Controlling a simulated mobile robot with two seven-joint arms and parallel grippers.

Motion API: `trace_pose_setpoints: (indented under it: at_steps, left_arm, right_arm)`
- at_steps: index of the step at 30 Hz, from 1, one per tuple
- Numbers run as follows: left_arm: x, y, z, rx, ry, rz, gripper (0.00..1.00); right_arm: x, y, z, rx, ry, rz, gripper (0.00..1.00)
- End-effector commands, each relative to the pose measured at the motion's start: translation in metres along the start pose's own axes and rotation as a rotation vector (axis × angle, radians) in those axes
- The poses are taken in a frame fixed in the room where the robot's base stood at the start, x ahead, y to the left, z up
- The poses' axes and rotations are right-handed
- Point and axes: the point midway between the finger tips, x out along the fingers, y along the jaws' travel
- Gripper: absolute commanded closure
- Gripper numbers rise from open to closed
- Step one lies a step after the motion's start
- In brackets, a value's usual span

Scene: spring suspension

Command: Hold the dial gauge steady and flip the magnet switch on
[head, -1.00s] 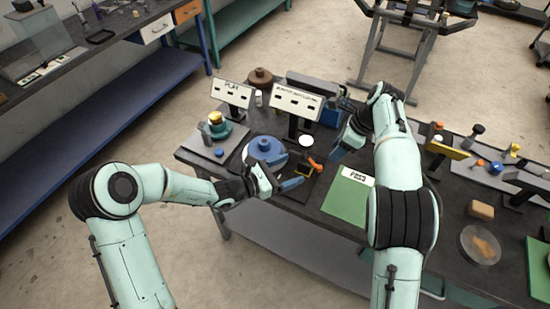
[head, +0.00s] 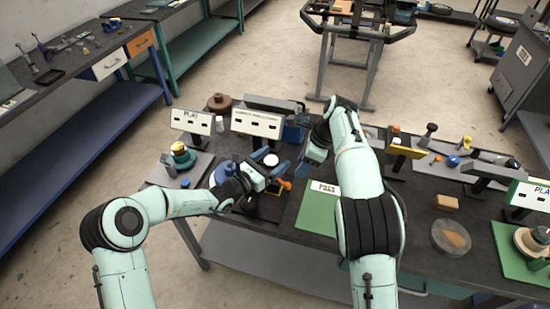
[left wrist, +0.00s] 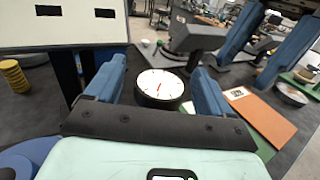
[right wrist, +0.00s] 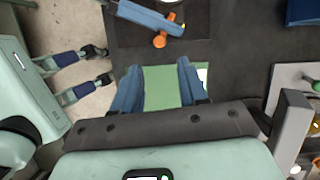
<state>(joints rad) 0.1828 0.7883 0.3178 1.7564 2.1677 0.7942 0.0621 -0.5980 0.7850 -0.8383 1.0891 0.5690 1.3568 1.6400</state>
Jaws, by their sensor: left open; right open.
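The dial gauge (left wrist: 160,84), with a white round face and a red needle, stands between the two blue fingers of my left gripper (left wrist: 157,90) in the left wrist view. In the head view the gauge (head: 271,160) is a small white disc just beyond my left gripper (head: 276,176), which is open with no clear contact. An orange lever (head: 286,184), seemingly the magnet switch, sits beside the left fingers; its orange end (right wrist: 160,41) shows in the right wrist view. My right gripper (head: 311,153) is open and empty, right of the gauge. The magnet base is mostly hidden.
A green mat (head: 318,208) lies to the right on the dark bench. Upright white label boards (head: 257,123) stand behind the gauge. A blue round object (head: 222,172) is left of it. The right of the bench holds a yellow-topped stand (head: 405,151) and a clear dish (head: 450,238).

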Motion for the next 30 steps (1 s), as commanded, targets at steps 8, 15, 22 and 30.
trace_pose_setpoints:
  at_steps: [8, 15, 22, 30]
  left_arm:
    - [0.014, 0.000, 0.000, -0.001, 0.001, 0.000, 0.18]
    - [0.014, 0.000, 0.000, -0.001, 0.001, 0.000, 0.31]
    - [0.013, 0.000, 0.000, 0.000, 0.001, 0.000, 0.89]
    - [0.013, 0.000, 0.000, 0.000, 0.001, 0.000, 0.89]
  right_arm:
    - [0.000, 0.000, 0.000, 0.000, 0.000, 0.000, 0.57]
    - [0.000, 0.000, 0.000, 0.000, 0.000, 0.000, 0.57]
    - [0.000, 0.000, 0.000, 0.000, 0.000, -0.001, 0.70]
    - [-0.015, -0.040, -0.039, 0.065, -0.085, -0.169, 1.00]
